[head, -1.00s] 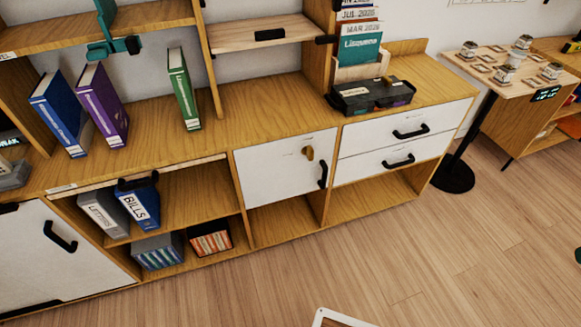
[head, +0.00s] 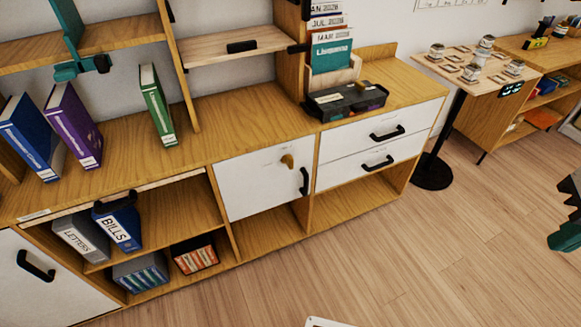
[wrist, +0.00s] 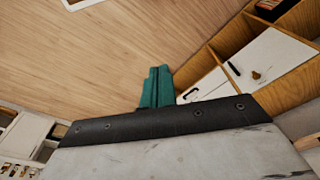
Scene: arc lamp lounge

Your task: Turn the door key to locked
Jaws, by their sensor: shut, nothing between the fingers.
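The brass door key (head: 287,161) sits in the upper right part of a white cabinet door (head: 255,185), which is shut. A black handle (head: 304,181) is at the door's right edge. The key also shows small in the wrist view (wrist: 256,75), on the white door at the right. My gripper (wrist: 157,84) shows in the wrist view with its teal fingers together and nothing between them. It is well apart from the door. At the right edge of the head view part of my gripper (head: 566,236) shows in teal and black.
White drawers (head: 350,150) with black handles are right of the door. A black box (head: 345,101) stands on the cabinet top. A small table on a black round base (head: 432,172) stands further right. The wood floor (head: 400,260) before the cabinet is clear.

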